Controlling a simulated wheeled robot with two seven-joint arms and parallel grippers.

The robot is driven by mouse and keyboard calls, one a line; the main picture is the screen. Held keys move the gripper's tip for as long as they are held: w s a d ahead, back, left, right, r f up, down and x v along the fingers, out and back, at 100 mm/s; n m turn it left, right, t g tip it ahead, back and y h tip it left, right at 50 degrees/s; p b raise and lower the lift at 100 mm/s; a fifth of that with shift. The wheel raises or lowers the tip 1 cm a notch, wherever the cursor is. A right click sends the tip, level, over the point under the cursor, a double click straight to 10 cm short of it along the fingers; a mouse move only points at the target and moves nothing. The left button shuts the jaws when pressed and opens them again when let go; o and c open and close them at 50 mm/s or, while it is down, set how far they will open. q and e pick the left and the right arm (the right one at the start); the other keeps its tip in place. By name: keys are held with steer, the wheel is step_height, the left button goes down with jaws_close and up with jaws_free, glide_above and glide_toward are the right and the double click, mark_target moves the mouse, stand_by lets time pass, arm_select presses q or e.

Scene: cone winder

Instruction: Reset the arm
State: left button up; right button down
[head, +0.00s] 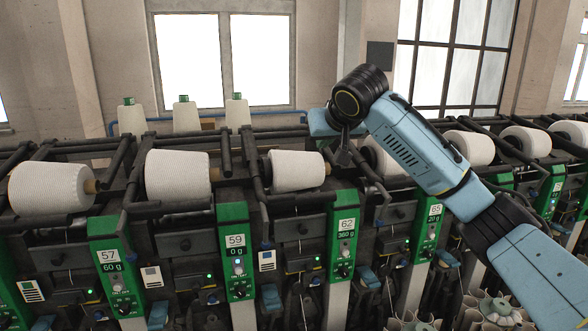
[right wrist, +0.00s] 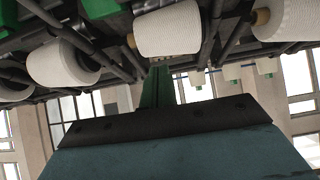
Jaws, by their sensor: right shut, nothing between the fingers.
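My right arm reaches in from the lower right of the head view, over the cone winder (head: 185,246). My right gripper (head: 345,156) is shut and empty. It hangs beside the white yarn package (head: 296,171) above the panel marked 62 (head: 346,224), partly hidden by my wrist. I cannot tell whether it touches the machine. In the right wrist view my dark and teal gripper body fills the lower middle, with a white yarn package (right wrist: 168,31) beyond it. My left gripper is not in view.
More yarn packages (head: 178,175) line the winder in a row, with dark bars and brackets between them. Several white cones (head: 238,113) stand along its back. Green panels (head: 118,273) line the front. Open air lies above the winder before the windows.

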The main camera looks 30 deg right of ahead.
steer(key=shift+s+r, duration=0.15)
steer(key=shift+r, duration=0.1)
stand_by(0.3)
